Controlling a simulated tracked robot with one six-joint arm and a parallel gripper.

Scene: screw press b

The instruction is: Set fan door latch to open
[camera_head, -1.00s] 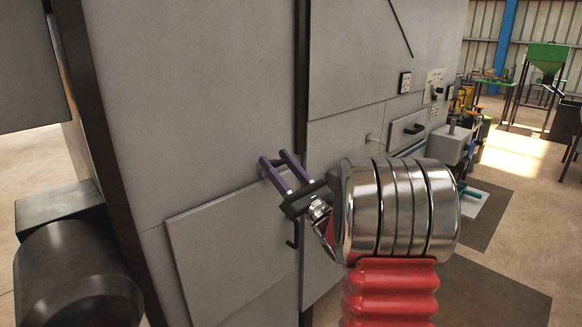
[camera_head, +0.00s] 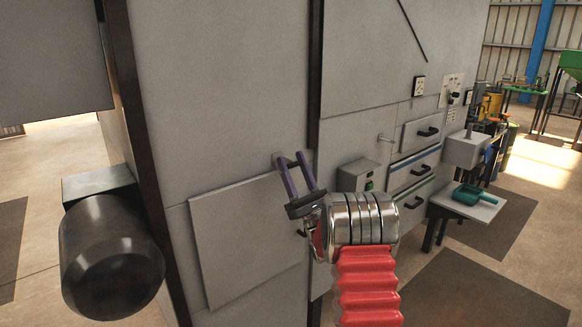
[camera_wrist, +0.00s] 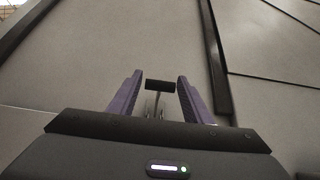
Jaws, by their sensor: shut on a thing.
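The fan door (camera_head: 245,240) is a grey rectangular panel low on the big grey housing. Its latch shows in the wrist view as a short dark bar (camera_wrist: 160,86) on a thin stem, between my fingertips. My gripper (camera_head: 290,160) has two purple fingers reaching to the housing at the panel's top edge; it also shows in the wrist view (camera_wrist: 160,80). The fingers are shut on the latch bar, with the bar spanning the gap between them. In the head view the fingers hide most of the latch. A dark hooked handle (camera_head: 302,233) sits lower on the panel's right side, partly behind my wrist.
A dark vertical strip (camera_head: 315,80) runs beside the panel. A black motor (camera_head: 110,255) sticks out at the left. Drawers (camera_head: 412,168), a control box (camera_head: 358,177) and a small table with a teal scoop (camera_head: 475,197) stand at the right. Open floor lies at lower right.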

